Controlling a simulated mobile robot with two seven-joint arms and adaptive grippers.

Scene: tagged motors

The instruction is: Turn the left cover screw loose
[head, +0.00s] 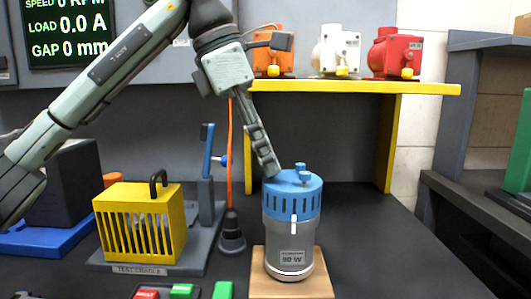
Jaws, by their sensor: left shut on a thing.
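A blue knob (301,171) stands up on the cover just right of the fingertips. My right gripper is out of view.
A yellow test cradle (140,225) stands left of the motor, beside a blue-handled lever (208,150). A yellow shelf (350,88) behind holds orange, white and red motors. Red and green buttons (181,291) lie at the front. The table right of the motor is clear.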

